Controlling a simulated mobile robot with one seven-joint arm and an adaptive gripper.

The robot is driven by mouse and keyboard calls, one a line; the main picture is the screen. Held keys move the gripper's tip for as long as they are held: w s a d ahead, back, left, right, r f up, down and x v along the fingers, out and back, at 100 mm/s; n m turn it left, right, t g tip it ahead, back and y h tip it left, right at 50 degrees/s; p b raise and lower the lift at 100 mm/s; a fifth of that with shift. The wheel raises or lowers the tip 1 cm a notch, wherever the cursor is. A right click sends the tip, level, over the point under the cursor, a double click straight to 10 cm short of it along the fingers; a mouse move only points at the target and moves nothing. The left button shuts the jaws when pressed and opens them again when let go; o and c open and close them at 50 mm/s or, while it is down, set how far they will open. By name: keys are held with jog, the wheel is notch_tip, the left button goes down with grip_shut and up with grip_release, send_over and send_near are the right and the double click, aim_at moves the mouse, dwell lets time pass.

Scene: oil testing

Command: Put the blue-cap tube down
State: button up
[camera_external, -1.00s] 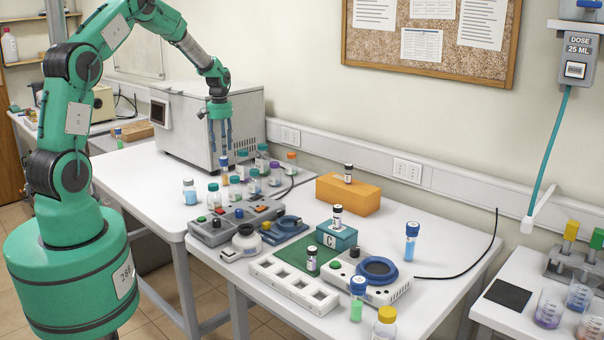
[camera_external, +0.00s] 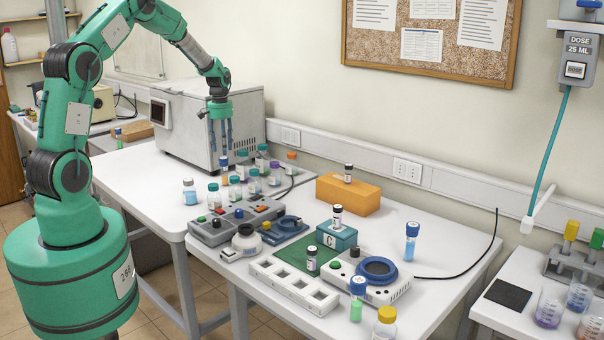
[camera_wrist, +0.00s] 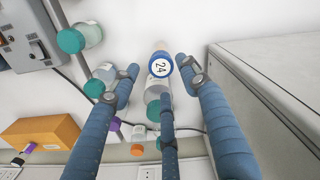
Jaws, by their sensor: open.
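In the wrist view a blue-cap tube (camera_wrist: 160,64) marked 24 shows cap-on, between the spread fingers of my gripper (camera_wrist: 160,85). The fingers look apart from the cap. In the external view my gripper (camera_external: 220,146) is open, pointing down above the cluster on the left table. A small blue-cap tube (camera_external: 224,169) stands upright below the fingertips, and nothing shows held. Other blue-cap tubes stand on the right table, one at the back right (camera_external: 411,241) and one with green contents at the front (camera_external: 357,300).
Several green-capped bottles (camera_external: 214,193) crowd around the tube. A grey metal box (camera_external: 210,105) stands close behind the gripper; its edge fills the wrist view's right side. A grey button panel (camera_external: 235,222) and an orange block (camera_external: 348,194) stand to the right. The left table's near-left part is clear.

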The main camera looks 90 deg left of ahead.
jog(key=w+d+r+m, duration=0.2)
jog(key=w+d+r, duration=0.3)
jog(key=d+r, duration=0.3)
jog(key=w+d+r+m+t+y, duration=0.1)
jog(key=w+d+r+m, duration=0.1)
jog(key=w+d+r, duration=0.55)
jog(key=w+d+r+m, duration=0.2)
jog(key=d+r, duration=0.3)
jog(key=d, duration=0.6)
jog(key=d+r+m+t, duration=0.1)
jog(key=d+r, duration=0.2)
jog(key=d, duration=0.3)
jog(key=s+d+r+m, duration=0.1)
jog(key=d+r, duration=0.1)
jog(key=d, duration=0.4)
jog(key=d+r+m+t, duration=0.1)
jog(key=d+r, duration=0.2)
jog(key=d, duration=0.3)
jog(key=s+d+m+t, duration=0.1)
jog(key=s+d+m, duration=0.2)
jog(key=s+d, duration=0.5)
jog(key=s+d+r+m+t+h, duration=0.1)
jog(key=s+d+m, duration=0.2)
jog(key=s+d, duration=0.4)
jog(key=d, duration=0.8)
jog(key=shift+s+d+r+m+t, duration=0.3)
jog(key=shift+s+m, duration=0.1)
jog(key=shift+f, duration=0.1)
notch_tip(320, 180, down, 7)
jog(key=b, duration=0.7)
